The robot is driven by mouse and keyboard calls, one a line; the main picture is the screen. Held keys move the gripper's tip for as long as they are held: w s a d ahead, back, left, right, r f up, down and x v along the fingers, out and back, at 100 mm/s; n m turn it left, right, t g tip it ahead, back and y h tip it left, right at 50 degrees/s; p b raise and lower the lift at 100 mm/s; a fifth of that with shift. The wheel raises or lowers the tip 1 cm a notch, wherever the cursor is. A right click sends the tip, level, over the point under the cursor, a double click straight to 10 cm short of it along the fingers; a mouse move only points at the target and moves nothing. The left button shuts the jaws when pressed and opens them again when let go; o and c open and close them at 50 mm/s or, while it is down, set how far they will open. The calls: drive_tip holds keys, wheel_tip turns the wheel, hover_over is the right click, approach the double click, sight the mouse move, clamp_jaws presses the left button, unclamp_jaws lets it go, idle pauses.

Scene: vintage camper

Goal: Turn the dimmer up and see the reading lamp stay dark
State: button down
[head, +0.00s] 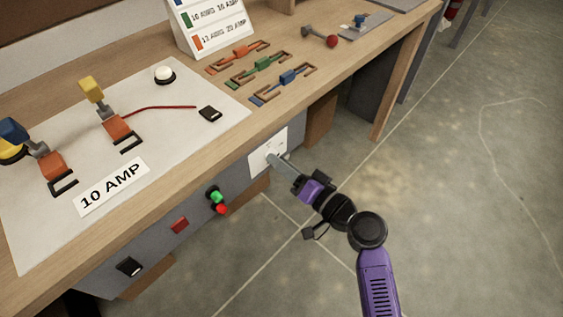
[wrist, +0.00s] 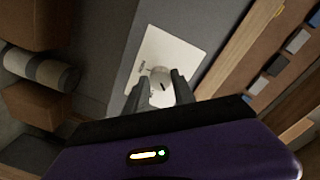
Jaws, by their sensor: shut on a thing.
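The dimmer is a pale round knob (wrist: 161,90) with a dark pointer line, on a white square plate (head: 262,148) set in the grey panel under the bench edge. The plate also shows in the wrist view (wrist: 180,50). My gripper (head: 274,160) reaches it from the front right. In the wrist view its two fingers (wrist: 161,82) are shut on the knob, one on each side. In the head view the fingers hide the knob. A white dome on a black base (head: 165,74) sits unlit on the board; I cannot tell whether it is the reading lamp.
The bench holds a pale board (head: 215,95) with orange clips, a "10 AMP" label (head: 112,186) and a red wire. Coloured fuse links (head: 263,64) lie beside it. Green and red buttons (head: 217,201) and a red switch (head: 180,225) are left of the plate. The floor is clear.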

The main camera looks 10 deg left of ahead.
drive_tip(key=shift+w+d+r+m+g+y+p, duration=0.2)
drive_tip(key=shift+m+p, duration=1.7)
drive_tip(key=shift+m, duration=2.5)
drive_tip(key=shift+s+a+f+m+g+y+p, duration=0.2)
drive_tip(key=shift+m+p, duration=1.65)
drive_tip(key=shift+m, duration=2.55)
drive_tip(key=shift+w+d+r+m+g+y+p, duration=0.1)
drive_tip(key=shift+w+d+m+y+p, duration=0.15)
drive_tip(key=shift+m+p, duration=2.9)
drive_tip(key=m+b, duration=0.2)
drive_tip(key=m, duration=0.1)
drive_tip(key=c, duration=1.1)
unclamp_jaws()
drive_tip(key=shift+o, duration=0.2)
drive_tip(key=v, duration=0.8)
